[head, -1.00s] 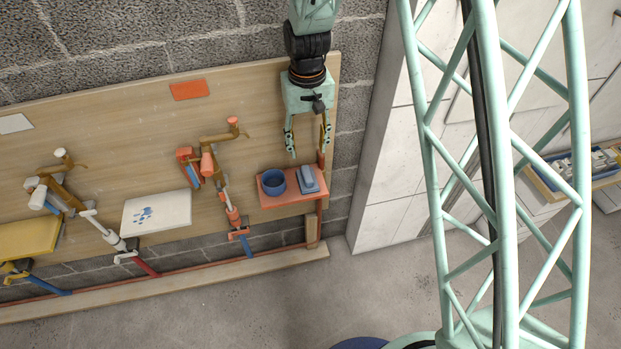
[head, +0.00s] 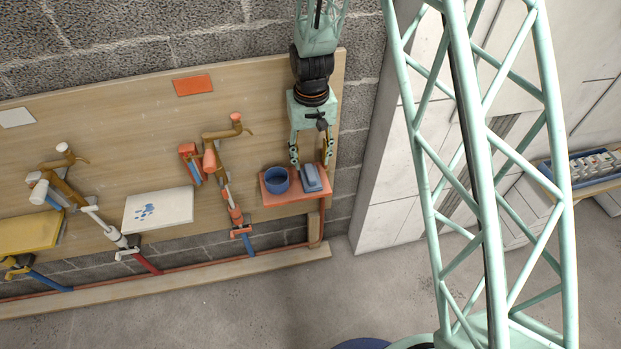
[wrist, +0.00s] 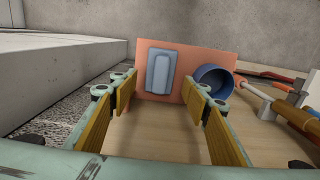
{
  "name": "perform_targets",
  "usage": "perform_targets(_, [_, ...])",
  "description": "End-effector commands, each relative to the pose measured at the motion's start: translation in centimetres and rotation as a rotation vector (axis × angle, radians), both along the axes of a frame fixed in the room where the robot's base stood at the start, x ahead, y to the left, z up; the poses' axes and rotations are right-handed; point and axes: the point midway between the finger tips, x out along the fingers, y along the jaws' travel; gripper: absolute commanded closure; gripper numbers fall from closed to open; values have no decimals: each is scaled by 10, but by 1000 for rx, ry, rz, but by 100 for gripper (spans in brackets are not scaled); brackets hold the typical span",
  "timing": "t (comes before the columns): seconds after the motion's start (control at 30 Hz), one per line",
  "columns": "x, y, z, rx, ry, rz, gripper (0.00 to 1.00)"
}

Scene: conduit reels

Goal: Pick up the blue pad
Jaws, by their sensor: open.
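The blue pad (head: 311,177) is a small grey-blue block with a raised ridge. It lies on the right part of an orange shelf (head: 290,199), beside a blue cup (head: 276,180). In the wrist view the pad (wrist: 160,72) shows between my fingertips, farther off than they are, with the cup (wrist: 214,80) to its right. My gripper (head: 311,162) points down just above the shelf, over the pad. Its fingers are spread with nothing between them, as the wrist view (wrist: 157,90) also shows. Whether a fingertip reaches down beside the pad is unclear.
A wooden board (head: 120,120) stands behind the shelf, with taps and pipes to the left. A white panel with blue marks (head: 158,210) is mounted left of the shelf. A white cabinet wall (head: 400,205) stands to the right.

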Motion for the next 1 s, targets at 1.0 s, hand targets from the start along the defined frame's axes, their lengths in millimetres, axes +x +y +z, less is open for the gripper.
perform_targets(1.0, [1,2,-45,0,2,0,57])
